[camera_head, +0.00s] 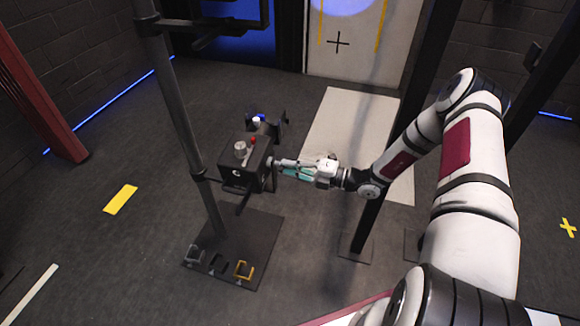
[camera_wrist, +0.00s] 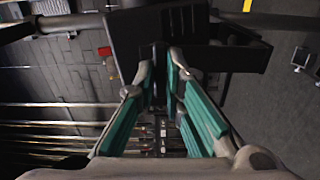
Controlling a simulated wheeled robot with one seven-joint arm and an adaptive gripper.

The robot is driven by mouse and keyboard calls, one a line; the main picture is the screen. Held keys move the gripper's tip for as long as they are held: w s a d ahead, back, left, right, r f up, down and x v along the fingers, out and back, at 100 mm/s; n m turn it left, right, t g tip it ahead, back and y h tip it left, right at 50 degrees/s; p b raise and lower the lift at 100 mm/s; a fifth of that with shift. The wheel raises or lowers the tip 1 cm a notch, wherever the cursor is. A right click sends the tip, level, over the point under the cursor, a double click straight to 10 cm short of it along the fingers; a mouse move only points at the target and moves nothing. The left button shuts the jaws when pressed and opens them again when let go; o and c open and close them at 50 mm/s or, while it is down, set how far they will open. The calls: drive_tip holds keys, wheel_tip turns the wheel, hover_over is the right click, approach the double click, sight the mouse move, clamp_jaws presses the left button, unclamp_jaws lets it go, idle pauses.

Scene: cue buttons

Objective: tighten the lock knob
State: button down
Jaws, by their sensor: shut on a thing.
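A black box-shaped device (camera_head: 238,175) is fixed to a grey upright pole (camera_head: 178,110) in the middle of the head view. A small light knob (camera_head: 270,161), which looks like the lock knob, sits on its right side. My gripper (camera_head: 277,165) reaches in from the right with its fingertips at this knob, shut on it. In the wrist view my gripper (camera_wrist: 161,62) has its teal-padded fingers close together at the black device (camera_wrist: 215,55). The knob itself is hidden there by the fingertips.
A grey round knob (camera_head: 240,148) and a red piece (camera_head: 253,141) stand on top of the device. Another dark post (camera_head: 372,215) stands near my wrist.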

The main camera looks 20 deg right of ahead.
drive_tip(key=c, duration=1.7)
unclamp_jaws()
drive_tip(key=v, duration=1.2)
